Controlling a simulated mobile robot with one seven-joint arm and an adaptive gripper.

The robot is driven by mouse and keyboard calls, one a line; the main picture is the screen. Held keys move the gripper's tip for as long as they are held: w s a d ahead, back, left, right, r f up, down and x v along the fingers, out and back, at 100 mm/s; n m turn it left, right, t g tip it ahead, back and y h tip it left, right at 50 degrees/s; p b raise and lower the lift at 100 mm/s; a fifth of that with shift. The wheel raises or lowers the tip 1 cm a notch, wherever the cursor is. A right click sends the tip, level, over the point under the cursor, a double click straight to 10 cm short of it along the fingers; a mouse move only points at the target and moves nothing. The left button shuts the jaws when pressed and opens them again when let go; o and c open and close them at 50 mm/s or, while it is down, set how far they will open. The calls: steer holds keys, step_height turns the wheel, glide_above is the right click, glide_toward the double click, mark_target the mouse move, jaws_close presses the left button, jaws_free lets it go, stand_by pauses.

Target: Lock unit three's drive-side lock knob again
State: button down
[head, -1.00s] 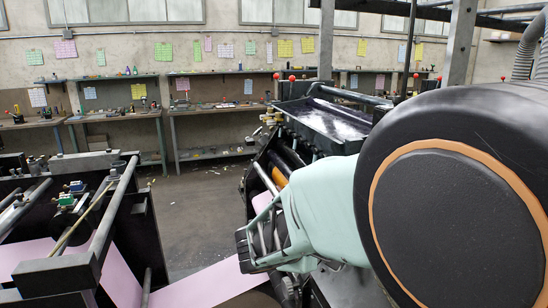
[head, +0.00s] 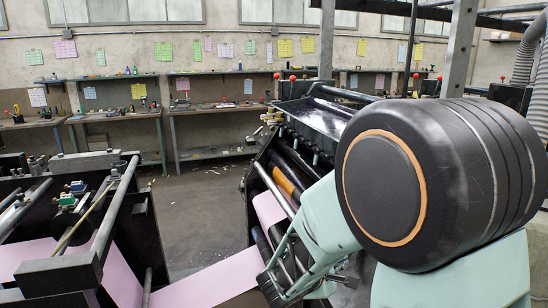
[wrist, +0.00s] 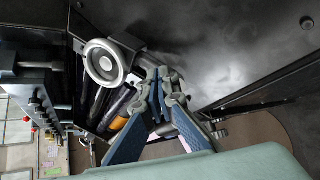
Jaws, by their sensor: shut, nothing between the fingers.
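In the wrist view a round silver-rimmed knob or wheel (wrist: 104,63) sits on a dark block, up and left of my gripper (wrist: 163,86). I cannot tell whether it is the drive-side lock knob, or how it is turned. My gripper is shut and empty, its blue-padded fingers converging beside the dark machine panel. A clear gap separates its tips from the round part. In the head view the printing unit (head: 322,125) stands at centre right, with rollers below its tray. My arm covers much of its near side, and I cannot make out the knob there.
Another machine frame (head: 118,195) stands at the left, with a pink paper web (head: 215,283) running between the machines. Workbenches (head: 115,113) line the back wall. In the wrist view a dark panel (wrist: 240,50) fills the upper right.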

steer(key=shift+b+x, duration=0.6)
steer(key=shift+x, duration=0.35)
steer(key=shift+a+f+b, duration=0.1)
steer(key=shift+f+b, duration=0.15)
steer(key=shift+b, duration=0.2)
steer(key=shift+s+f+b, duration=0.75)
steer(key=shift+f+b, duration=0.1)
steer(key=shift+b, duration=2.4)
steer(key=shift+s+d, duration=0.1)
steer(key=shift+d, duration=0.2)
steer(key=v, duration=0.6)
steer(key=shift+s+d+p, duration=0.15)
steer(key=shift+d+p, duration=0.1)
steer(key=shift+p, duration=0.2)
steer(key=shift+r, duration=0.1)
